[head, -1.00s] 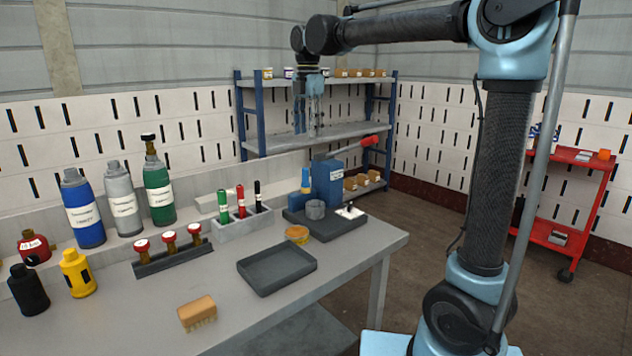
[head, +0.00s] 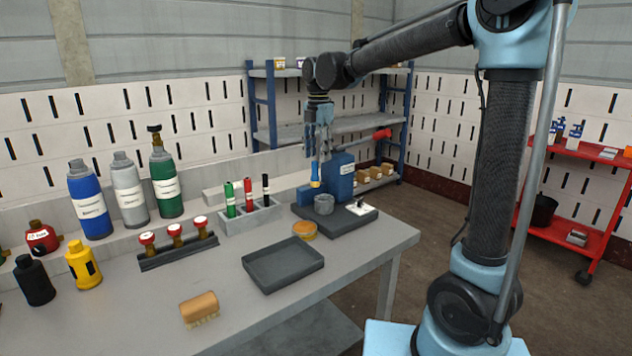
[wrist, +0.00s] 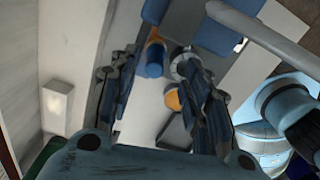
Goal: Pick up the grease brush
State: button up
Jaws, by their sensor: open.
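An upright blue-and-yellow handled tool (head: 315,176), which looks like the grease brush, stands beside or in the grey cup (head: 323,204) at the back right of the bench; its lower end is hidden. In the wrist view the blue-and-orange tool (wrist: 154,60) shows between the fingers, nearer the left one, with the cup (wrist: 180,68) to its right. My gripper (head: 319,150) points down with open, empty fingers just above the tool; the wrist view also shows the gripper (wrist: 158,62) open. I cannot tell whether a finger touches the tool.
A blue box (head: 341,178) stands close behind the cup on a dark base (head: 345,219). An orange tin (head: 304,230), an empty dark tray (head: 283,266), a marker holder (head: 250,216) and a wooden scrub brush (head: 199,308) lie nearby. Bottles line the left. The front-right bench top is clear.

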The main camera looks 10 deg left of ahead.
aim_at(316, 175)
jog(key=shift+a+f, duration=0.2)
jog(key=shift+f, duration=1.3)
jog(key=shift+a+f, duration=0.15)
jog(key=shift+f, duration=1.35)
jog(key=shift+c, duration=0.3)
grip_shut()
